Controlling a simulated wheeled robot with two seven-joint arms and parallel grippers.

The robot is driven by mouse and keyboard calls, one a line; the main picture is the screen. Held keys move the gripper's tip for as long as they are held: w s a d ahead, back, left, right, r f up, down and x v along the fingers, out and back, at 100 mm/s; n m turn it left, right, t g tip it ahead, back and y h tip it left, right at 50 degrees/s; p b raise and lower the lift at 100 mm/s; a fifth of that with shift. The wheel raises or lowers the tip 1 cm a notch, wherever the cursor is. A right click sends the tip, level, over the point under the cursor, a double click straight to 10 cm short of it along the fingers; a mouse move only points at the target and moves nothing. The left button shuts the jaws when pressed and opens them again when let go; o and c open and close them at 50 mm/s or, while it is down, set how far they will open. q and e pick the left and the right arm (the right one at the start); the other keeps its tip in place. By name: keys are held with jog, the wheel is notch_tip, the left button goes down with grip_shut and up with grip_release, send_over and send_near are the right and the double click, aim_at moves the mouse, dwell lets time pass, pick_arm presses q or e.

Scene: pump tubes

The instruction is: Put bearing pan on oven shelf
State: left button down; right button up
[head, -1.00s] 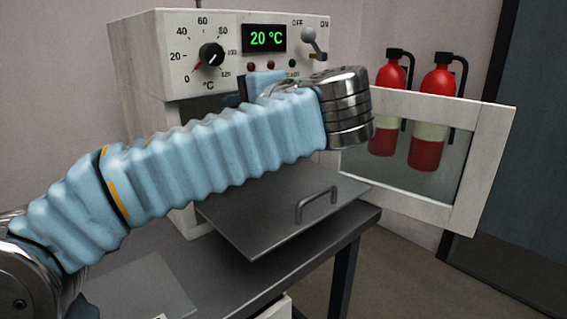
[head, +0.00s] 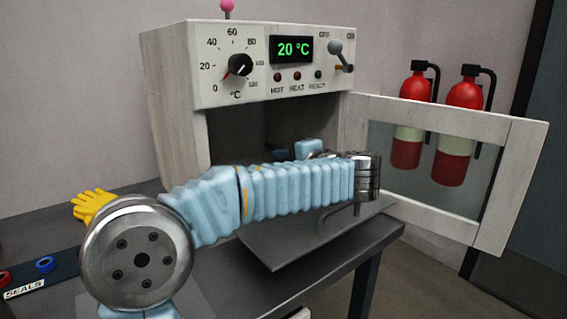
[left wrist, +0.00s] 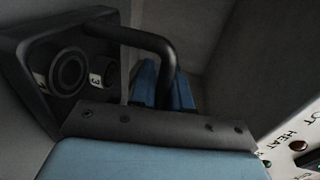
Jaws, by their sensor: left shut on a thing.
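The oven (head: 175,110) stands on the table with its door (head: 530,165) swung open to the right. A flat grey plate with a handle, seemingly the oven shelf (head: 290,245), sticks out in front of the oven. My left gripper (head: 310,147) is at the oven opening, partly hidden by my arm. In the left wrist view its blue fingers (left wrist: 165,85) are shut at the handle of the dark bearing pan (left wrist: 25,50), which holds ring-shaped bearings (left wrist: 70,72). The pan is mostly hidden in the head view. I cannot tell whether it touches the shelf. My right gripper is not in view.
The oven panel has a dial (head: 240,65), a display reading 20 °C (head: 291,49) and a lever (head: 340,55). Yellow gloves (head: 92,205) and a seals board (head: 40,275) lie at left. Red extinguishers (head: 408,150) stand behind the door glass.

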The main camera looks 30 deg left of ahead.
pick_arm(q)
jog(key=shift+f, duration=0.2)
jog(key=c, duration=1.5)
grip_release()
jog(key=shift+f, duration=0.15)
jog(key=shift+c, duration=0.2)
jog(key=o, duration=0.4)
jog(key=shift+o, duration=0.2)
jog(key=shift+r, duration=0.35)
jog(key=v, duration=1.2)
jog(key=shift+b, duration=0.3)
jog(key=shift+f, duration=0.1)
